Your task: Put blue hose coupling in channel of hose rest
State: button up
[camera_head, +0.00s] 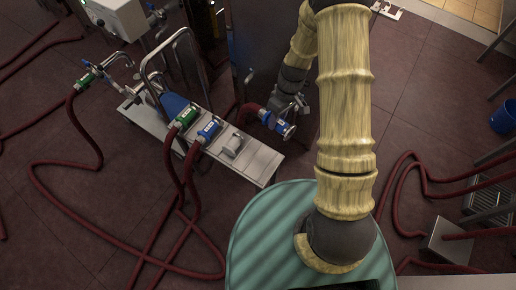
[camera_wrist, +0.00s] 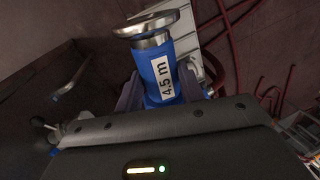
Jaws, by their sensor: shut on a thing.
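My gripper (camera_head: 284,112) is shut on a blue hose coupling (camera_head: 277,123) with a metal end and a red hose behind it. In the wrist view the held coupling (camera_wrist: 163,78) lies between the dark fingers (camera_wrist: 160,90), with a "4.5 m" label and its metal flange facing up-left. The hose rest (camera_head: 262,160) is a pale metal bench left of my gripper. A metal channel piece (camera_head: 232,145) on it looks empty. The held coupling is apart from this piece, to its right and seemingly above bench level.
A second blue coupling (camera_head: 208,130) and a green coupling (camera_head: 186,117) rest on the bench, left of the empty piece. Another green coupling (camera_head: 88,80) is at far left. Red hoses (camera_head: 75,125) loop over the floor. A dark tank (camera_head: 255,50) stands behind.

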jog(key=s+a+f+n+h+b, duration=0.4)
jog(key=s+a+f+n+b, duration=0.2)
jog(key=n, duration=1.3)
jog(key=shift+a+f+n+h, duration=0.35)
jog(key=shift+a+f, duration=0.2)
jog(key=shift+f, duration=0.35)
jog(key=b, duration=0.6)
send_near(261, 165)
jog(key=shift+s+d+f, duration=0.3)
jog(key=shift+s+d, duration=0.2)
jog(key=shift+f+b, duration=0.55)
jog(key=shift+f, duration=1.25)
jog(key=shift+f, duration=0.15)
jog(key=o, duration=1.4)
jog(key=shift+c, duration=0.2)
